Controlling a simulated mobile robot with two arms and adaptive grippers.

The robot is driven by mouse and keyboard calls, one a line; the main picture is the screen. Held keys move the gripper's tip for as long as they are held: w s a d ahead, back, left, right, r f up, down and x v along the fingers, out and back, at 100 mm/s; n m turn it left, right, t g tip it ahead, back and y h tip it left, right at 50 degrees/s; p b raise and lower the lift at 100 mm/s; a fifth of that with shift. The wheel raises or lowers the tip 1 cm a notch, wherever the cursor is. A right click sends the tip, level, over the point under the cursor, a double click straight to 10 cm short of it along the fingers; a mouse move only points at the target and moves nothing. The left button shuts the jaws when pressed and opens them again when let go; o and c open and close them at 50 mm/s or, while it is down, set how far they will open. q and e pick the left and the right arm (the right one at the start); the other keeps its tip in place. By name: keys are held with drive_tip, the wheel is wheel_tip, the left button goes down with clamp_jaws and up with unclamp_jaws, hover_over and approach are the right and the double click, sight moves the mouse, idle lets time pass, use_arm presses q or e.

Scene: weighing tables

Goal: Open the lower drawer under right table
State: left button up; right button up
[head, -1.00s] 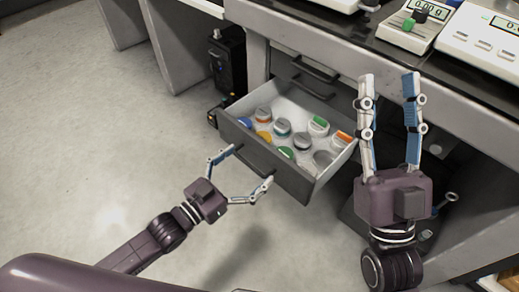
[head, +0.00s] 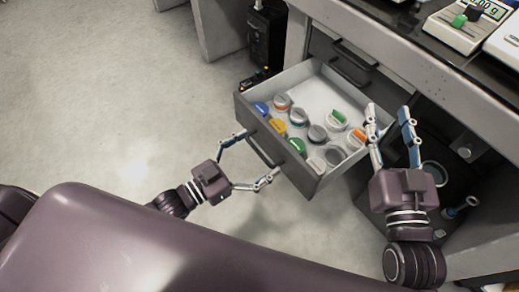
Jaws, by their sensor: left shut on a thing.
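The lower drawer (head: 312,183) under the right table stands pulled well out, with a grey front and white inside. Several round containers with blue, yellow, green, orange and grey tops lie in it. My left gripper (head: 261,153) is at the drawer's front, its fingers set around the dark handle (head: 263,153), one finger near each end. My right gripper (head: 388,110) is open and empty, its fingers pointing up, beside the drawer's right side in the view; it covers part of the drawer's right wall.
The table (head: 430,75) above bears scales (head: 455,28). A black computer case (head: 268,35) stands left of the drawers. The floor at left is clear.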

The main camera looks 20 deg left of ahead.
use_arm(q)
drive_tip(key=shift+s+d, duration=0.1)
drive_tip(key=shift+s, duration=0.05)
drive_tip(key=o, duration=1.4)
drive_tip(key=v, duration=1.2)
